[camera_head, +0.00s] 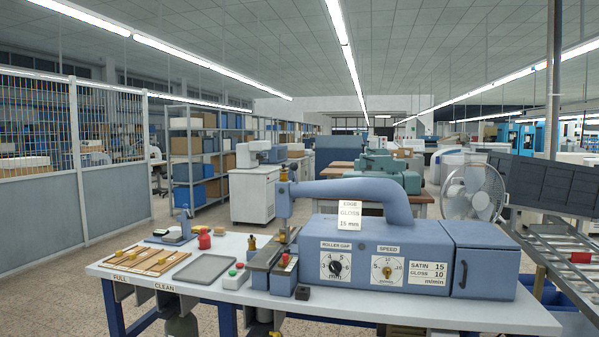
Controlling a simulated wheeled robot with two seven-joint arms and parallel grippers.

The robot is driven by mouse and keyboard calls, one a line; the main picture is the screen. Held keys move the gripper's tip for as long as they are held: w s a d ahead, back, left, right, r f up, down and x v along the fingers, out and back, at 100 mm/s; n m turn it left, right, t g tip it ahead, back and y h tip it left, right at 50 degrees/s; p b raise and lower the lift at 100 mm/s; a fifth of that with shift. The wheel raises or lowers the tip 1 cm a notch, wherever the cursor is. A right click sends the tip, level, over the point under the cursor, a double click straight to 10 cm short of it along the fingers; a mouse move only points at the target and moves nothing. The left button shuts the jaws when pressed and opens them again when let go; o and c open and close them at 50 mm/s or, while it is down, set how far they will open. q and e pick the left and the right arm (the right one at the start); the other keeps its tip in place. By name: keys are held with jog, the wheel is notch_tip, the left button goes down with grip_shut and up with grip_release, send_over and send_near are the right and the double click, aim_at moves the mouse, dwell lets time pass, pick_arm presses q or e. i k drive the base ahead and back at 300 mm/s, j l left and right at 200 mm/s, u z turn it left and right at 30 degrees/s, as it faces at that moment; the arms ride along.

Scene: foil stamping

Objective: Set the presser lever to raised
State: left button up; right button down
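The blue-grey foil stamping machine (428,240) stands on the white table. Its curved arm (350,189) reaches left to an upright head (284,202) with a brass-coloured top. Below the head is a low metal bed (264,255). A small red knob (285,260) shows beside the bed; it may be the presser lever's end, but the lever's shape and position are too small to tell. Dials marked roller gap (335,266) and speed (387,270) are on the front. Neither of my grippers is in view.
The white table (400,306) holds a wooden rack (144,261), a grey tray (203,268), a red pot (204,240) and a button box (236,277) left of the machine. A fan (473,192) stands behind right. The table's front strip is mostly clear.

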aim_at(294, 166)
jog(key=i+j+z, duration=0.45)
jog(key=i+j, duration=1)
